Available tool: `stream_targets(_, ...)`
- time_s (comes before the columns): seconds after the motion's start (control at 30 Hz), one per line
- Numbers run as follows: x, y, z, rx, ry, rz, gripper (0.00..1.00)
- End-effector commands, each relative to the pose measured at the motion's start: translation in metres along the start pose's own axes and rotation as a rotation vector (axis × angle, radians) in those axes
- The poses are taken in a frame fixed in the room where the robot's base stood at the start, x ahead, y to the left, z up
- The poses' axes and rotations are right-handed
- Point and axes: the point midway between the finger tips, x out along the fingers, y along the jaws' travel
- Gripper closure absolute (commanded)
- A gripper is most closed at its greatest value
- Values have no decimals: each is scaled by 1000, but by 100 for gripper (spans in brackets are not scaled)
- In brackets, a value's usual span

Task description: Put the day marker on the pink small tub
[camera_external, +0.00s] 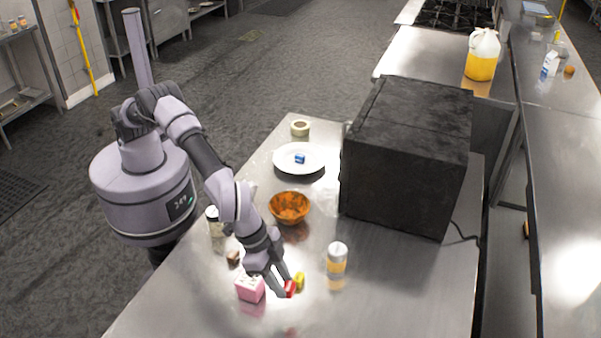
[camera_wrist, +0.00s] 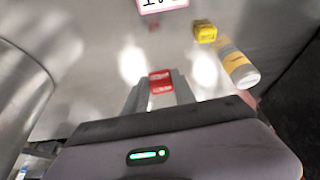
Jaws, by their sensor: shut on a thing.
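The pink small tub (camera_external: 250,289) stands on the steel table, with dark marks on its white top. Its edge also shows at the top of the wrist view (camera_wrist: 163,5). My gripper (camera_external: 283,288) is just right of the tub, pointing down, and is shut on a small red block with pale marks (camera_external: 291,287). The red block also shows between the fingers in the wrist view (camera_wrist: 161,82). It may be the day marker; its marks are too small to read. I cannot tell how far it is above the table. A small yellow block (camera_external: 300,280) lies just right of it.
A white-and-orange can (camera_external: 337,259) stands right of the yellow block. An orange-brown bowl (camera_external: 289,207), a small brown thing (camera_external: 233,258) and a jar (camera_external: 214,230) are further back. A white plate (camera_external: 287,167) holds a blue block (camera_external: 300,158). A big black box (camera_external: 405,150) blocks the right rear.

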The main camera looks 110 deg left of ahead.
Motion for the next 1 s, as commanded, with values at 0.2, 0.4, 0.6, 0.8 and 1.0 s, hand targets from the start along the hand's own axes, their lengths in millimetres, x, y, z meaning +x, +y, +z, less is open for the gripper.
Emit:
stream_targets(0.2, -47, -19, 41, 8, 11, -13, 100)
stream_targets(0.4, -97, -60, 133, 36, 19, -1, 100)
stream_targets(0.6, -121, -96, 207, 60, 6, 24, 100)
stream_targets(0.8, -117, -96, 211, 65, -1, 30, 100)
stream_targets(1.0, -87, -63, 157, 65, -2, 28, 100)
